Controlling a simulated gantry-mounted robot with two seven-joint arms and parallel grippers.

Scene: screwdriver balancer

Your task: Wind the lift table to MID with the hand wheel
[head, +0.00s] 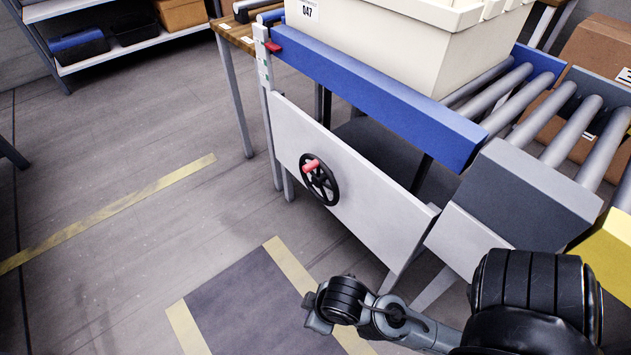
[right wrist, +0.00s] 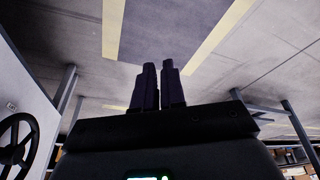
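The black hand wheel (head: 325,190) with its red handle (head: 311,165) sits on the white side panel of the lift table (head: 385,100). The handle is at the wheel's upper left. At the table's left end, a red pointer (head: 273,47) stands by a post with green marks (head: 264,72). The wheel also shows at the left edge of the right wrist view (right wrist: 32,140), partly cut off. My right gripper (right wrist: 159,64) is empty, its two dark fingers close together, apart from the wheel. In the head view, my right arm is low, right of and below the wheel. My left gripper is out of view.
A cream crate (head: 390,45) labelled 047 stands on the table. A roller conveyor (head: 575,130) adjoins at the right, with a cardboard box (head: 600,45) behind. Shelving (head: 140,42) is at the back left. The floor in front of the wheel is clear, with a yellow-bordered dark mat (head: 255,305).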

